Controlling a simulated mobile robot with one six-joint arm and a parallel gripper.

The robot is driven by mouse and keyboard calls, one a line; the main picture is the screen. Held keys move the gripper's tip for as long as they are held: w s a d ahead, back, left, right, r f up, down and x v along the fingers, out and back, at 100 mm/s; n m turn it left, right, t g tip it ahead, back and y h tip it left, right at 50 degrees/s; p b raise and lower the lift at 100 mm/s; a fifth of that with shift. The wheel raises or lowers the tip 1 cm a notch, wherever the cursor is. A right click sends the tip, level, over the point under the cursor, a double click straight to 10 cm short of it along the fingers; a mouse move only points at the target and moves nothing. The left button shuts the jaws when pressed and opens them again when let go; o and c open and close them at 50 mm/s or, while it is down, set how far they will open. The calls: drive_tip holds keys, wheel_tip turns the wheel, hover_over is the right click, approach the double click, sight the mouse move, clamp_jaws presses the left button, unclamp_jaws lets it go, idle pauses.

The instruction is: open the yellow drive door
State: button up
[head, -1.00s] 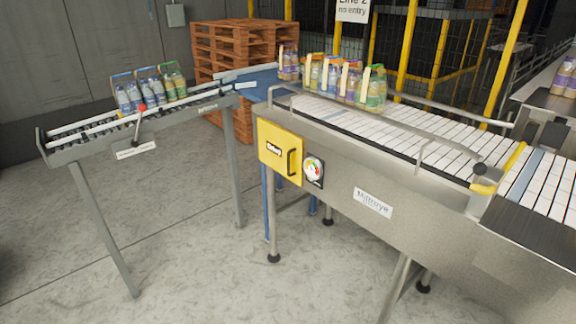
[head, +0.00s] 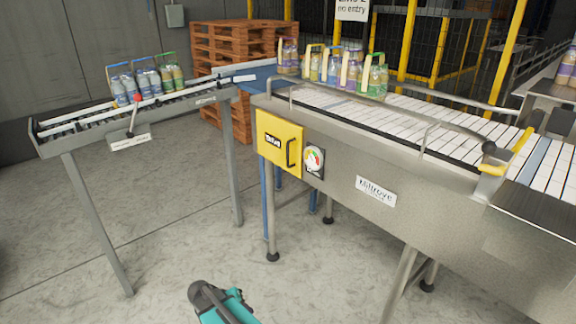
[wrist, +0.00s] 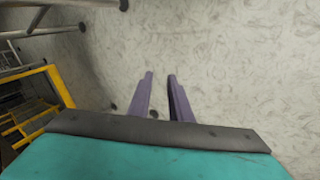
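The yellow drive door (head: 279,142) is on the side of the steel conveyor, near its left end. It looks shut, with a black label at its upper left and a dark upright handle (head: 291,153) near its right edge. My gripper (wrist: 159,76) shows in the wrist view as two purple-grey fingers, apart with only bare floor between them. It is open and empty. In the head view, a teal and dark part of my arm (head: 222,303) shows at the bottom, well below the door. The fingers are hidden there.
A round gauge (head: 314,160) sits just right of the door. The conveyor (head: 420,215) stands on legs. A roller track (head: 70,141) with bottle packs and a red-knobbed lever (head: 134,117) is at left. The concrete floor (head: 180,220) between is clear.

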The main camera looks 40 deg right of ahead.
drive_tip(key=w+d+r+m+t+h+b, duration=0.2)
drive_tip(key=w+d+r+m+h+b, duration=0.15)
drive_tip(key=w+d+r, duration=0.6)
drive_tip(key=m+t+h+b, duration=0.1)
drive_tip(key=m+h+b, duration=0.7)
approach(288, 165)
drive_tip(key=a+r, duration=0.3)
drive_tip(key=r, duration=0.1)
drive_tip(key=shift+s+a+r, duration=0.1)
drive_tip(key=shift+a, duration=0.1)
drive_tip(key=shift+d, duration=0.1)
drive_tip(key=shift+w+d+p, duration=0.2)
drive_tip(key=shift+w+d, duration=0.1)
drive_tip(key=shift+d, duration=1.95)
drive_tip(key=shift+w+d+p, duration=0.25)
drive_tip(key=shift+w+d, duration=0.05)
drive_tip(key=shift+d, duration=1.95)
drive_tip(key=shift+w+d+p, duration=0.2)
drive_tip(key=shift+w+d, duration=0.1)
drive_tip(key=shift+d, duration=1.95)
drive_tip(key=shift+c, duration=0.5)
clamp_jaws()
